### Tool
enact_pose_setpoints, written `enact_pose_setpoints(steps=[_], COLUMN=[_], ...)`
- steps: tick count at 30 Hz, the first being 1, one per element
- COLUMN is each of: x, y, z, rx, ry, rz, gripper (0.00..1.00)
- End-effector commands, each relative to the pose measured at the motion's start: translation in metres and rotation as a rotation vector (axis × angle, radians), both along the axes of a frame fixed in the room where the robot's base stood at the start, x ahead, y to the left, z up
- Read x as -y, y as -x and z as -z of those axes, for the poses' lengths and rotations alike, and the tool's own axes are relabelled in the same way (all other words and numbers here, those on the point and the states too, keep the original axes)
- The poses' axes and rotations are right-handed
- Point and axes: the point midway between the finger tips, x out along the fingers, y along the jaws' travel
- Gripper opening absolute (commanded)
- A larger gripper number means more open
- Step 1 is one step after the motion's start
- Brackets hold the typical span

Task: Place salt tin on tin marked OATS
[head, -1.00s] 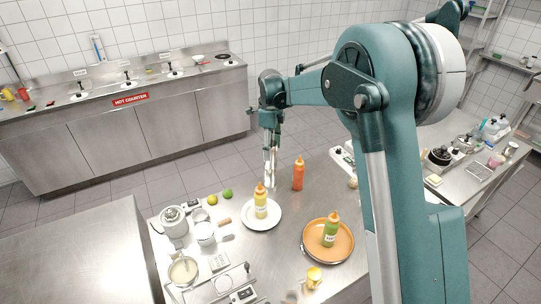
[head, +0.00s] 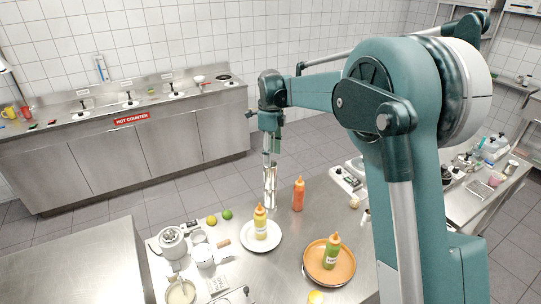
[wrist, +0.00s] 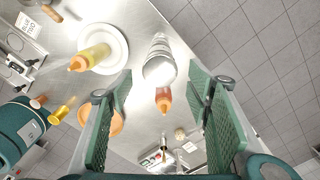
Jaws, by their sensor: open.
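I cannot make out a salt tin or a tin marked OATS; no such label is readable in either view. A pale canister (head: 204,258) stands at the left of the near steel table (head: 292,240), its marking too small to read. My gripper (head: 270,158) hangs over the far part of this table. In the wrist view my gripper (wrist: 163,88) is open, with nothing held between its green pads. A shiny steel cylinder (head: 270,188) stands below it, beside the plate; it also shows in the wrist view (wrist: 159,62), beyond the fingertips.
A yellow bottle (head: 260,222) stands on a white plate (head: 276,243). A red-orange bottle (head: 298,194) stands behind, to the right. A green bottle (head: 332,248) stands on an orange plate (head: 318,271). A kettle-like pot (head: 172,243) is at left. The hot counter (head: 110,155) lies beyond the floor.

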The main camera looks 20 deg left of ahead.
Motion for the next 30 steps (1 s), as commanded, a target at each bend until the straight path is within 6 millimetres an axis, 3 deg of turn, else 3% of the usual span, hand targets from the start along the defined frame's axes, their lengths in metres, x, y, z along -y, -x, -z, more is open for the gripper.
enact_pose_setpoints(steps=[20, 26, 30], x=[0.005, 0.026, 0.051], y=[0.001, 0.006, 0.014], z=[-0.004, -0.02, -0.038], rx=[0.004, 0.02, 0.042], ry=[-0.002, -0.01, -0.019], rz=[-0.009, -0.055, -0.113], gripper=[0.49, 0.49, 0.49])
